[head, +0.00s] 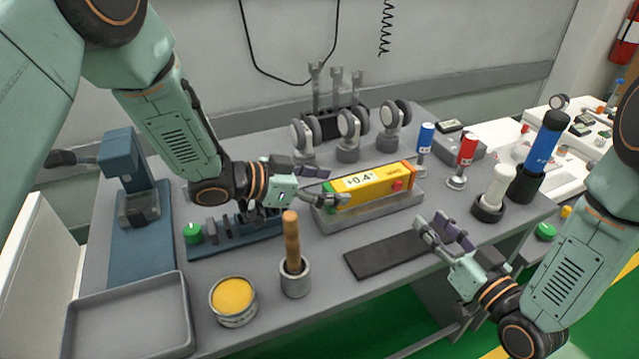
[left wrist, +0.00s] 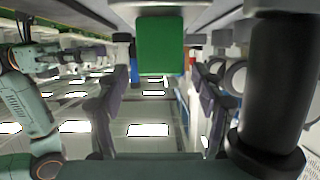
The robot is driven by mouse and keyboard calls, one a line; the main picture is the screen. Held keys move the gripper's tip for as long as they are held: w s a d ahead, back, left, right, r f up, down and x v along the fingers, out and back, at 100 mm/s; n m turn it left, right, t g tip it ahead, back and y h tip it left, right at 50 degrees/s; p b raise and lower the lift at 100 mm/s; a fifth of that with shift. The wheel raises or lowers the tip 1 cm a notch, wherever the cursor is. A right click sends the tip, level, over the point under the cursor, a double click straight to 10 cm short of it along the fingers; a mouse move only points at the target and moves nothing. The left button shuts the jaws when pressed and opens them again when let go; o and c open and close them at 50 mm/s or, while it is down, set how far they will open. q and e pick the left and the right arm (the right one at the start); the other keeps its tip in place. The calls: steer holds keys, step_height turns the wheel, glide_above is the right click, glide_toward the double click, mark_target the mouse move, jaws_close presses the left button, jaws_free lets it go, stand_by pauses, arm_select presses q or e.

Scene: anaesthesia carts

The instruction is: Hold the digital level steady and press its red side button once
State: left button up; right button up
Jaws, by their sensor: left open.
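The digital level (head: 370,187) is a yellow and orange bar with a +0.4° display and a green left end. It lies in a grey cradle (head: 385,211) in the middle of the table. Its red button (head: 398,185) shows near the right end. My left gripper (head: 325,186) is open at the level's left end. In the left wrist view, a green block (left wrist: 160,45), apparently that end, shows between and beyond the two spread fingers (left wrist: 160,110). I cannot tell whether they touch it. My right gripper (head: 447,232) is open and empty, right of a dark mat (head: 388,256).
Several caster wheels (head: 348,128) stand behind the level. Blue and red cylinders (head: 467,150) and a white-topped one (head: 496,186) stand to its right. A wooden-handled tool in a cup (head: 294,275), a yellow-filled tin (head: 232,300) and an empty tray (head: 130,318) are at front left.

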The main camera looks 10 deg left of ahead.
arm_select(q)
jaws_close()
arm_select(e)
jaws_close()
stand_by(0.8)
stand_by(1.2)
